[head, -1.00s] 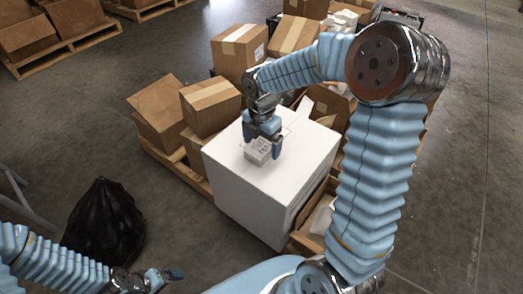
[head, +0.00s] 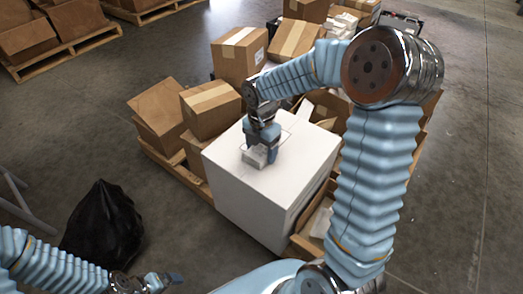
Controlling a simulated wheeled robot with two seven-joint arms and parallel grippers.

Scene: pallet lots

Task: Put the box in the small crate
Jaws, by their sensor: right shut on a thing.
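A small white-grey box (head: 255,157) is at the top of the large white carton, in the middle of the head view. My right gripper (head: 262,150) comes down on it from above and is shut on it, partly hiding it. I cannot tell whether the box touches the carton top. My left gripper (head: 163,282) is low at the left, far from the box, and its jaw opening is unclear. I cannot make out a small crate for certain.
The large white carton (head: 245,200) stands among brown cardboard boxes (head: 210,108) on a wooden pallet (head: 180,172). A black bag (head: 103,225) is on the floor at left. Another loaded pallet (head: 65,55) is at the upper left. Floor at right is clear.

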